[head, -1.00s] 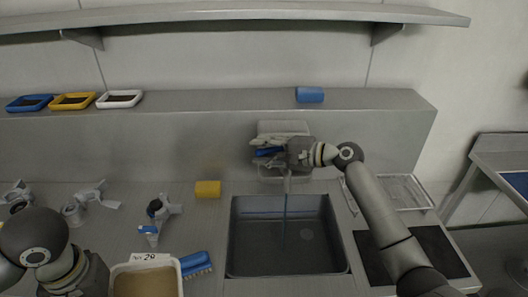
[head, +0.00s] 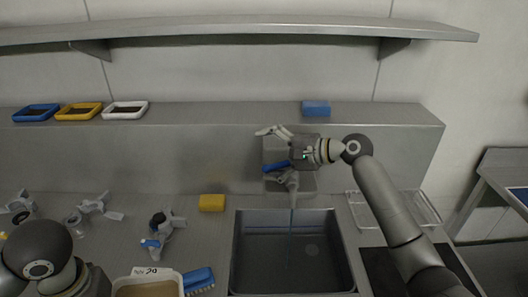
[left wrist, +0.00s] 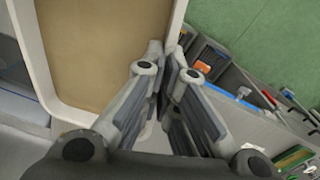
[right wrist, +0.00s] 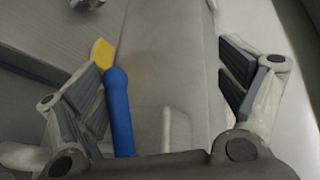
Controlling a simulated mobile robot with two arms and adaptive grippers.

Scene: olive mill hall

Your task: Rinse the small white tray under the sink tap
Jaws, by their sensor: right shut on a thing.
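The small white tray (head: 125,115) lies on the back ledge at the left, beside a yellow and a blue one, with dark contents. The sink tap (head: 287,184) has a blue lever (head: 275,167), and a thin water stream runs into the sink (head: 238,270).
A yellow sponge (head: 212,203) and a blue brush (head: 198,280) lie left of the sink. A grey and blue tool (head: 160,238) lies near them. A blue block (head: 316,108) sits on the ledge. A rack (head: 425,208) stands right of the sink.

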